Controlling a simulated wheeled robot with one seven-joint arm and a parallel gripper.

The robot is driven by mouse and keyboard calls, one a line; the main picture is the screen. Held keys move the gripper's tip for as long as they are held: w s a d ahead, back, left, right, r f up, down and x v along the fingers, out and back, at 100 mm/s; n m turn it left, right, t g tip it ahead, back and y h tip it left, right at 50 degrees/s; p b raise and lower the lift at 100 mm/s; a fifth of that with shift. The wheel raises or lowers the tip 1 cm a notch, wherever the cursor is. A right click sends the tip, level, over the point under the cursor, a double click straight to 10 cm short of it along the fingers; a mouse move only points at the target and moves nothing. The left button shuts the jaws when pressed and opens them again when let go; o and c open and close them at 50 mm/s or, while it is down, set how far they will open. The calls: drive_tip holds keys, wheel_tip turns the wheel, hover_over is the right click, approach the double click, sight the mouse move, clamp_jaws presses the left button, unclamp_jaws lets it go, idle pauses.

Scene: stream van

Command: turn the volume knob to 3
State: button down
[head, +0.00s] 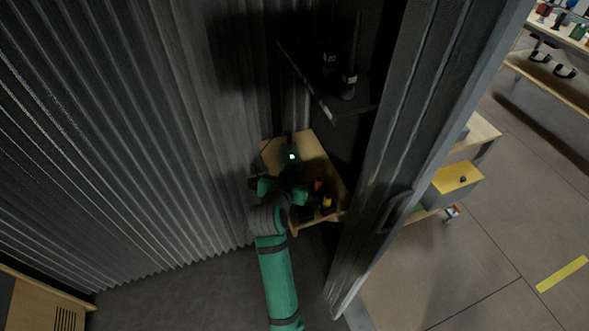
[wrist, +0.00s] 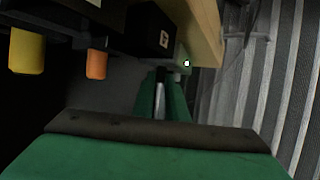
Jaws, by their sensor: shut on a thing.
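My gripper (wrist: 163,90) has its green fingers close together in the wrist view, shut on a small part, which I take to be the volume knob. A narrow pale strip shows between the fingers; the knob and its scale are mostly hidden. A dark box with a pale mark (wrist: 152,32) is just beyond the fingertips. A small lit spot (wrist: 187,63) shows right of them. In the head view my gripper (head: 288,182) is low over a wooden surface (head: 275,150), beside a green light (head: 291,157).
An orange piece (wrist: 97,63) and a yellow piece (wrist: 27,52) are left of my fingers. A dark shelf (head: 330,85) with dark upright items hangs above. A corrugated wall (head: 150,120) is at left, and a grey door panel (head: 400,150) at right. Open floor lies beyond it.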

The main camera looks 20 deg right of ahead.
drive_tip(key=m+g+h, duration=0.3)
drive_tip(key=m, duration=0.1)
drive_tip(key=shift+w+a+h, duration=0.3)
drive_tip(key=shift+a, duration=0.05)
drive_tip(key=shift+w+m+g+h, duration=0.1)
drive_tip(key=shift+m+g+h, duration=0.5)
drive_tip(key=shift+m+g, duration=0.6)
drive_tip(key=shift+f, duration=0.1)
drive_tip(key=c, duration=1.7)
unclamp_jaws()
drive_tip(key=shift+c, duration=0.2)
drive_tip(key=shift+w, duration=0.1)
drive_tip(key=v, duration=1.1)
drive_tip(key=shift+w, duration=0.2)
